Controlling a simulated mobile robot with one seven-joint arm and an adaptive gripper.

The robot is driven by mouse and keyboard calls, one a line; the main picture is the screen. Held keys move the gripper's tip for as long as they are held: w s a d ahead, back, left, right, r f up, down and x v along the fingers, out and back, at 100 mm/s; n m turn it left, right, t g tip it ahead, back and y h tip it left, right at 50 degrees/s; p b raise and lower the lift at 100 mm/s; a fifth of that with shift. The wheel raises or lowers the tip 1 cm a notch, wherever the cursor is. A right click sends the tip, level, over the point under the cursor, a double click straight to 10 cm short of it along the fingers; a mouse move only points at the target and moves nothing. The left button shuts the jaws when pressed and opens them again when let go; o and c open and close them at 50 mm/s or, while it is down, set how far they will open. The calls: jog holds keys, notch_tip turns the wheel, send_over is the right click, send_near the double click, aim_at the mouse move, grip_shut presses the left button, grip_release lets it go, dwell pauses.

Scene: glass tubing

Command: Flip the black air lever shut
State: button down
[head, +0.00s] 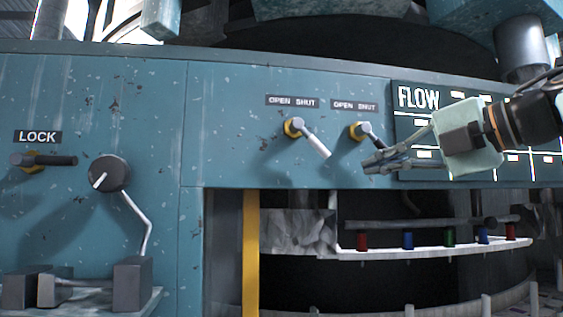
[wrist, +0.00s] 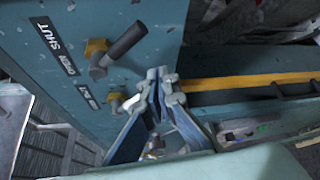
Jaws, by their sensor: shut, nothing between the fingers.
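The black air lever (head: 372,139) sticks out of a yellow collar on the teal panel, below the right-hand OPEN SHUT label (head: 354,106). It slants down and right, toward the SHUT side. Contact is not visible.
A white-handled lever (head: 315,145) on a similar collar stands left of the black one. The FLOW board (head: 418,98) is behind my gripper. Below the panel edge, a white rack (head: 440,250) carries several coloured pieces. A LOCK lever (head: 45,160) and a round knob (head: 109,173) are at left.

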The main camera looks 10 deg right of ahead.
jog(key=a+r+p+v, duration=0.1)
jog(key=v, duration=0.8)
jog(key=shift+s+r, duration=0.45)
